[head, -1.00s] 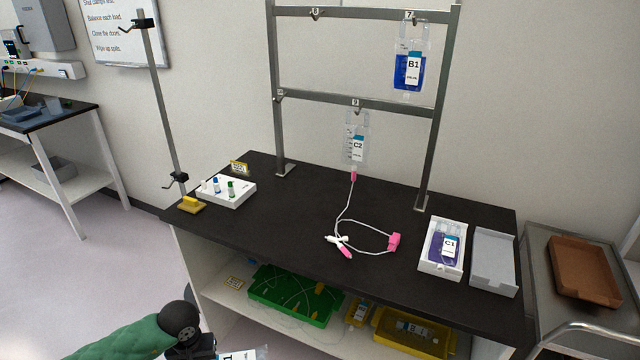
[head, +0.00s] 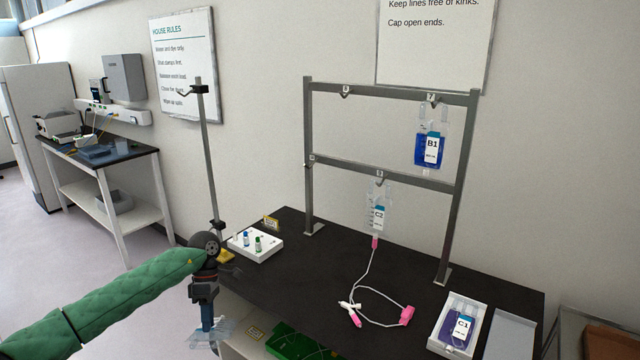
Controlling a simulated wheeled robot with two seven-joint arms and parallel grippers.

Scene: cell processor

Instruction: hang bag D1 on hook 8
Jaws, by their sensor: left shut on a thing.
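My left gripper (head: 207,316) hangs at the lower left, in front of the bench's left end, pointing down. It is shut on a clear bag (head: 222,332), taken as D1. The bag is partly hidden behind the gripper and its label cannot be read here. The grey rack stands on the bench, above and to the right of the gripper. The empty hook at the top left (head: 346,92) of the rack appears to be hook 8; its tag is too small to be sure. My right gripper is out of view.
Blue bag B1 (head: 429,150) hangs on the top right hook. Bag C2 (head: 378,215) hangs on the lower bar, its line trailing onto the bench. Purple bag C1 (head: 461,328) lies in a white tray. A pole (head: 207,150) and white vial block (head: 257,246) stand near my left arm.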

